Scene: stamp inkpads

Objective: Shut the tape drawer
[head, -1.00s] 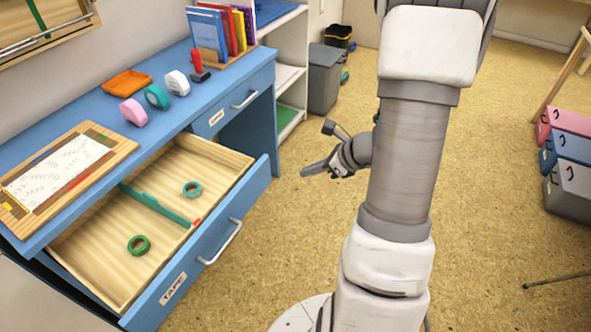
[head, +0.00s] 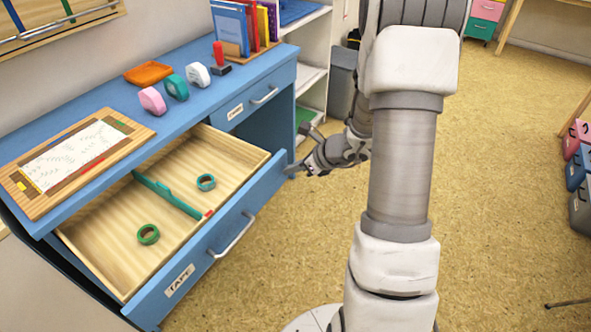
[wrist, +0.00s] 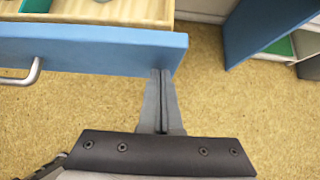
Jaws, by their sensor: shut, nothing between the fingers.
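The tape drawer (head: 217,239) is a wooden drawer with a blue front, a silver handle (head: 233,236) and a "TAPE" label (head: 179,281). It stands pulled out of the blue desk (head: 203,104). Inside lie a teal tape roll (head: 206,182), a green tape roll (head: 148,234) and a long teal object (head: 166,194). My gripper (head: 291,170) is shut and empty, its tips at the far right end of the drawer front. In the wrist view the closed fingers (wrist: 161,74) reach the right end of the blue drawer front (wrist: 95,50); whether they touch it I cannot tell.
A second labelled drawer (head: 256,99) is shut. A grey bin (head: 341,85) stands behind. The floor (head: 500,150) at right is open.

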